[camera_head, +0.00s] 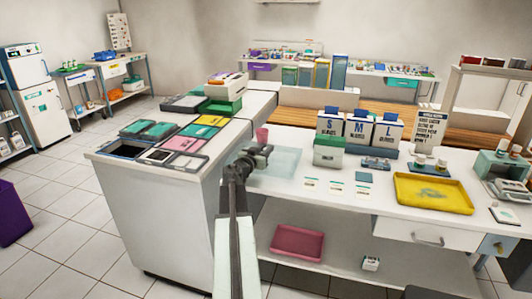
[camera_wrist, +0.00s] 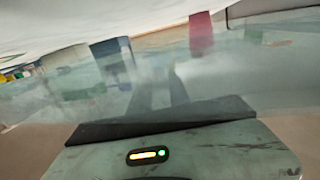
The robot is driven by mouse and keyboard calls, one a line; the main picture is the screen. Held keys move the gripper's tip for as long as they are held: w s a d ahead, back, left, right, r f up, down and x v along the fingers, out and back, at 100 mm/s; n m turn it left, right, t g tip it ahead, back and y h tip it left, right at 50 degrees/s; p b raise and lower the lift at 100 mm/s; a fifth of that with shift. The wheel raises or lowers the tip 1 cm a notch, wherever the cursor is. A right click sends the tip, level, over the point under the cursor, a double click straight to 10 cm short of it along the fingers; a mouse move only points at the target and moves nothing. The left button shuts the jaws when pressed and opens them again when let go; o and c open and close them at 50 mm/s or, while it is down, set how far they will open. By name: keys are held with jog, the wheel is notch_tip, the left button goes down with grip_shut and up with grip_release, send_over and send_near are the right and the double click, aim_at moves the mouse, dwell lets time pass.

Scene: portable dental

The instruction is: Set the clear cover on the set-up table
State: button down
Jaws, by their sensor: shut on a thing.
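The clear cover (camera_head: 278,162) is a pale, see-through sheet or box at the left part of the white set-up table (camera_head: 330,196). My gripper (camera_head: 256,156) is shut on the cover's left side. In the wrist view the clear cover (camera_wrist: 220,75) fills much of the picture in front of my gripper (camera_wrist: 170,95), and things behind it show through blurred. I cannot tell whether the cover touches the table top or hangs just above it.
A pink cup (camera_head: 262,135) stands just behind the cover. A green-and-white box (camera_head: 330,151) and glove boxes marked S, M and L (camera_head: 360,130) stand to the right. Small cards (camera_head: 336,187) lie in front, and a yellow tray (camera_head: 433,194) lies farther right.

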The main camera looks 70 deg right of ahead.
jog(key=shift+s+a+f+b, duration=0.1)
jog(key=shift+s+f+b, duration=0.05)
jog(key=shift+f+b, duration=0.25)
jog(key=shift+a, duration=0.1)
jog(key=c, duration=1.2)
grip_release()
jog(key=shift+s+b, duration=0.15)
jog(key=shift+b, duration=0.15)
jog(key=shift+c, duration=0.2)
jog(key=shift+r+p, duration=0.15)
jog(key=shift+p, duration=0.15)
jog(key=shift+d+r+p, duration=0.2)
jog(key=shift+r+p, duration=0.35)
jog(key=shift+p, duration=0.15)
jog(key=a, duration=0.3)
jog(key=w+a, duration=0.1)
jog(key=a, duration=0.7)
jog(key=shift+w+a, duration=0.1)
jog(key=shift+w, duration=0.3)
jog(key=shift+w+a, duration=0.1)
jog(key=shift+a, duration=0.25)
